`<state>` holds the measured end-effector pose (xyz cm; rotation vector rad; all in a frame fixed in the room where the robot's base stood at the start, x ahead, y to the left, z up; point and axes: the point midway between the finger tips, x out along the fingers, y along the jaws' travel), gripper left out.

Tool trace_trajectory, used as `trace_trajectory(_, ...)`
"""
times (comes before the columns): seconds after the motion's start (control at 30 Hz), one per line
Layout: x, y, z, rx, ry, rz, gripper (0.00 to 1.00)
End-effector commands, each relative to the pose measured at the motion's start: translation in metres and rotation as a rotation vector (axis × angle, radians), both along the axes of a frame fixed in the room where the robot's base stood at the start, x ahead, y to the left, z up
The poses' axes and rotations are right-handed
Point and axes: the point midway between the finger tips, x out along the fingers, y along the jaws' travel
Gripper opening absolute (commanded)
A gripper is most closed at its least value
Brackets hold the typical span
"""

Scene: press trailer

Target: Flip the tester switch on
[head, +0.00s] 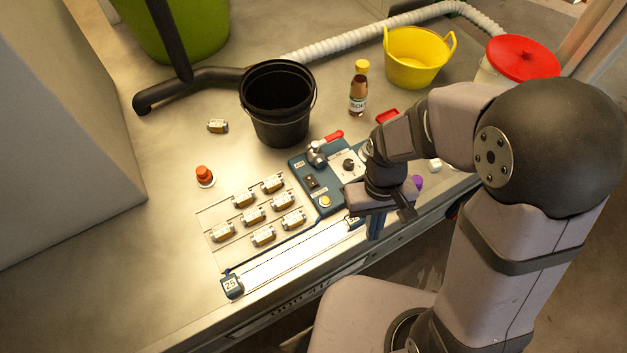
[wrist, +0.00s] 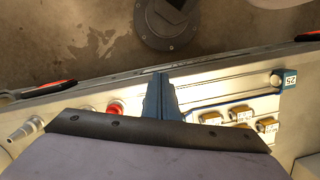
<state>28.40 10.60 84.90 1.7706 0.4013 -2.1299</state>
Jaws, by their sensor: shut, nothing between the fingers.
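The tester is a blue panel (head: 298,165) in the middle of the bench in the head view. A small black rocker switch (head: 311,183) sits on its left part, above a yellow button (head: 325,201). A black knob (head: 348,165) sits on its pale plate. I cannot tell which way the rocker is tipped. My gripper (head: 376,226) is shut and empty, pointing down near the bench's front edge, right of and nearer than the switch, apart from it. In the wrist view its blue fingers (wrist: 160,95) are together; the switch is not visible there.
A red-handled clamp (head: 318,150) stands at the panel's back. Several small brass-coloured parts (head: 254,215) lie left, behind a lit strip (head: 290,262). A black bucket (head: 278,105), a bottle (head: 358,90) and a yellow tub (head: 415,58) stand behind. The bench's left front is clear.

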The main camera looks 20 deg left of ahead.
Motion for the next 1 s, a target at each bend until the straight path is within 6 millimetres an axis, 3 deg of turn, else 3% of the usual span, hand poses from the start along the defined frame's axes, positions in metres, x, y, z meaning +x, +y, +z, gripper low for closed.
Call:
trace_trajectory(0.03, 0.012, 0.019, -0.014, 0.002, -0.004, 0.044, 0.0)
trace_trajectory(0.2, 0.049, 0.074, -0.03, 0.017, -0.027, 0.164, 0.0)
trace_trajectory(0.47, 0.1, 0.145, -0.03, 0.069, -0.052, 0.466, 0.0)
trace_trajectory(0.57, 0.123, 0.166, -0.017, 0.095, -0.066, 0.612, 0.0)
trace_trajectory(0.73, 0.158, 0.191, 0.023, 0.135, -0.1, 0.907, 0.0)
trace_trajectory(0.9, 0.171, 0.2, 0.056, 0.157, -0.091, 1.21, 0.0)
trace_trajectory(1.0, 0.168, 0.197, 0.064, 0.168, -0.051, 1.379, 0.0)
